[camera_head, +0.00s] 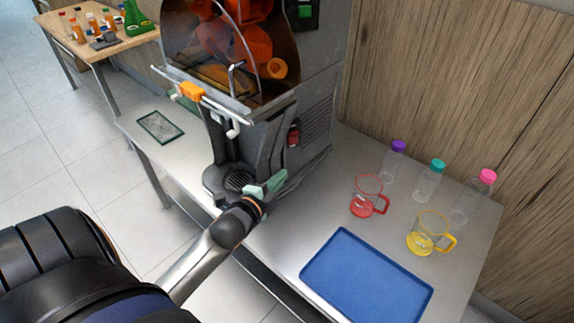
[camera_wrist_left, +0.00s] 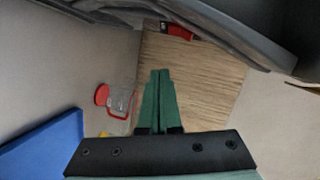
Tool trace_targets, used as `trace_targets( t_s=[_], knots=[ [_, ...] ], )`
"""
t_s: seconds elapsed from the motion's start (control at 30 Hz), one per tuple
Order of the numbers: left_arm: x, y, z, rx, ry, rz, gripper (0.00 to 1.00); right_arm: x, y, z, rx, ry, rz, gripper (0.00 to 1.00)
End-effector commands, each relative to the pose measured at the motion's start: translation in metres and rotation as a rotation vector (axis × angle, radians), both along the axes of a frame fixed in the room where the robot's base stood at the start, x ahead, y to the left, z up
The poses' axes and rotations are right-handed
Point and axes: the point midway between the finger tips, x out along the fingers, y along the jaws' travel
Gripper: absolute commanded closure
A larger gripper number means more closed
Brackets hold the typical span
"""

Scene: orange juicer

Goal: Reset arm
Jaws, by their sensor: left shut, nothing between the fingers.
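My left gripper (camera_head: 268,187) is in front of the juicer's lower part, above the steel table edge. Its green fingers are shut with nothing between them, as the left wrist view (camera_wrist_left: 158,100) also shows. The juicer (camera_head: 245,100) stands on the table behind it, with oranges behind its clear cover. Part of the juicer also shows along the top of the left wrist view (camera_wrist_left: 240,30). My right gripper is not in view.
On the steel table (camera_head: 300,225) stand a red mug (camera_head: 364,198), a yellow mug (camera_head: 424,240) and bottles with purple (camera_head: 398,146), teal (camera_head: 437,166) and pink (camera_head: 488,177) caps. A blue tray (camera_head: 368,280) lies at the front. A wooden wall (camera_head: 460,80) closes the back.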

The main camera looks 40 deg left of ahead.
Motion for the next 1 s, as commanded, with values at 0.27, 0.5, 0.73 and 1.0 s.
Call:
trace_targets(
  t_s=[0.27, 0.5, 0.73, 1.0],
  knots=[
    [-0.012, -0.002, 0.001, 0.002, 0.000, 0.001, 1.00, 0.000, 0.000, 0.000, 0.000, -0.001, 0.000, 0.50],
    [-0.012, -0.002, 0.001, 0.001, -0.001, 0.001, 1.00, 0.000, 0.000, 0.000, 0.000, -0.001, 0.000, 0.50],
    [-0.012, -0.002, 0.001, 0.001, -0.001, 0.000, 1.00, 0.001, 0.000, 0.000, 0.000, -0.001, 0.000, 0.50],
    [-0.048, -0.048, -0.055, -0.349, 0.123, 0.021, 1.00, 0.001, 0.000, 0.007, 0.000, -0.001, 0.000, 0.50]
  ],
)
